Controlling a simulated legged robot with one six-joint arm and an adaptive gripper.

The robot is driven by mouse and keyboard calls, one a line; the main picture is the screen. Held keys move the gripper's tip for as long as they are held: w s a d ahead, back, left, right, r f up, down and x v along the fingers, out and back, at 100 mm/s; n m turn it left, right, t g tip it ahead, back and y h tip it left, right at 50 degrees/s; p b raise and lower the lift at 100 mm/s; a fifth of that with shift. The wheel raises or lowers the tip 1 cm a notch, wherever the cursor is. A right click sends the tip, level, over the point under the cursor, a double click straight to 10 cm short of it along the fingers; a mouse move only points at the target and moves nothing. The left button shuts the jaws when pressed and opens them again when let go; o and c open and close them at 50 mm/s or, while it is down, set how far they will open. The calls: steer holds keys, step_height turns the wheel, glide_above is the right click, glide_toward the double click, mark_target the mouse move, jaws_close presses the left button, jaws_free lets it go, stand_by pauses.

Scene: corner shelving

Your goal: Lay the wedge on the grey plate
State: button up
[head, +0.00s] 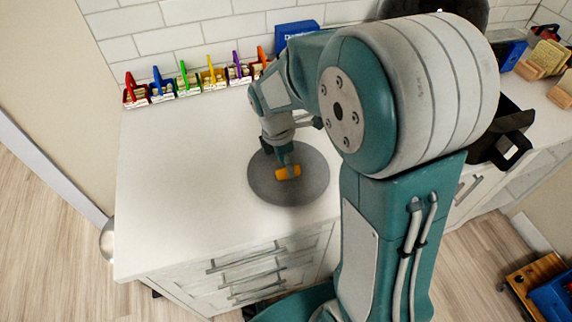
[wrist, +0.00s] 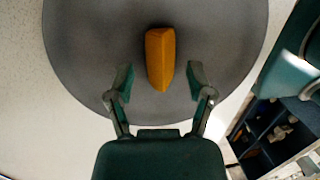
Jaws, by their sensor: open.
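The wedge (wrist: 160,58) is an orange block lying on the grey plate (wrist: 80,40), between and a little beyond my fingertips in the wrist view. My gripper (wrist: 160,82) is open, with a finger on each side of the wedge and a gap on both sides. In the head view the wedge (head: 288,172) shows as a small orange block on the round grey plate (head: 310,190), with my gripper (head: 286,164) just above it. The wrist of my arm hides part of the plate's far side.
Several small racks with coloured handles (head: 187,84) stand along the back wall. A blue box (head: 296,30) is behind my arm. A black bin (head: 500,135) stands at the right. The white counter (head: 180,170) left of the plate is clear.

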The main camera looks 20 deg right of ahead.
step_height(320, 180, up, 11)
steer(key=w+a, duration=0.1)
steer(key=s+r+m+t, duration=0.2)
steer(key=s+m+t, duration=0.1)
steer(key=s+m, duration=0.5)
steer(key=s+d+r+m+t+y, duration=0.1)
steer(key=s+r+m+t, duration=0.1)
steer(key=s+m+t, duration=0.2)
steer(key=shift+s+d+r+m, duration=0.25)
steer(key=shift+s+m, duration=1.65)
steer(key=shift+m, duration=1.5)
steer(key=shift+s, duration=0.1)
